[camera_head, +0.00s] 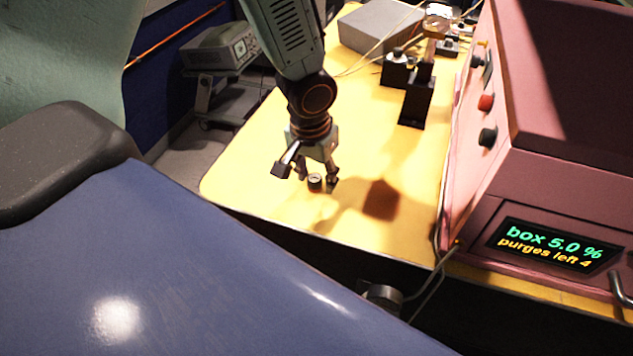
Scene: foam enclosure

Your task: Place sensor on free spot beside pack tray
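My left gripper (317,180) points down over the near left part of the yellow table (255,155). Its fingers are spread apart. A small dark cylinder with a light top (315,182), possibly the sensor, stands between the fingertips. Narrow gaps seem to show on both sides of it, and it appears to rest on the table. I cannot make out a pack tray for certain. My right gripper is not in view.
A pink machine (560,100) with knobs and a display (555,245) reading "box 5.0 %" and "purges left 4" stands at the right. Black fixtures (416,100) and a grey box (380,27) stand farther back. The table's near left is mostly clear.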

